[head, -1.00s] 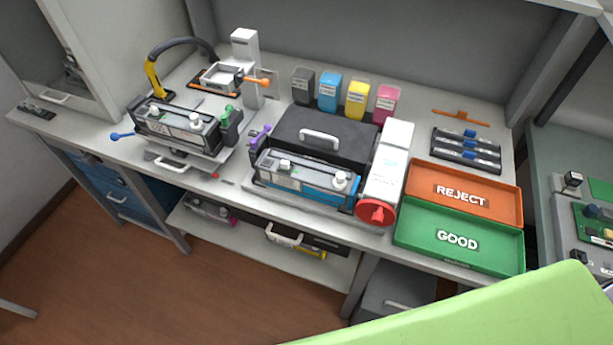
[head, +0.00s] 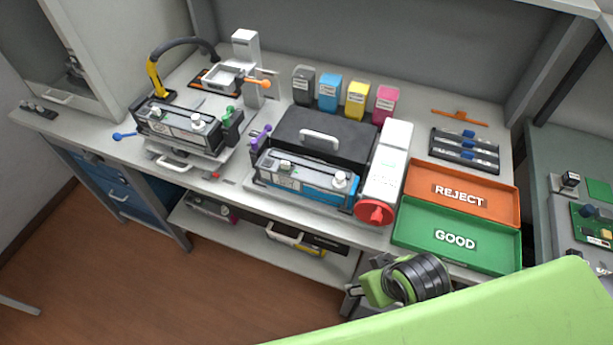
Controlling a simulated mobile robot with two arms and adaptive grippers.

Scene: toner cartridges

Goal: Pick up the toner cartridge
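A black-banded toner cartridge (head: 180,127) lies in the fixture at the left of the bench. A blue-banded toner cartridge (head: 305,180) lies in the front cradle, before the black case and left of the red knob. Partly hidden cartridges with magenta (head: 210,208) and yellow (head: 297,238) lie on the shelf below the bench. A green and black ribbed end part of my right arm (head: 405,280) shows below the green tray, apart from the cartridges. Its fingers cannot be made out. My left gripper is not in view.
Several coloured toner bottles (head: 329,93) stand at the back. A black case with a white handle (head: 319,137) and a red knob (head: 374,213) flank the front cradle.

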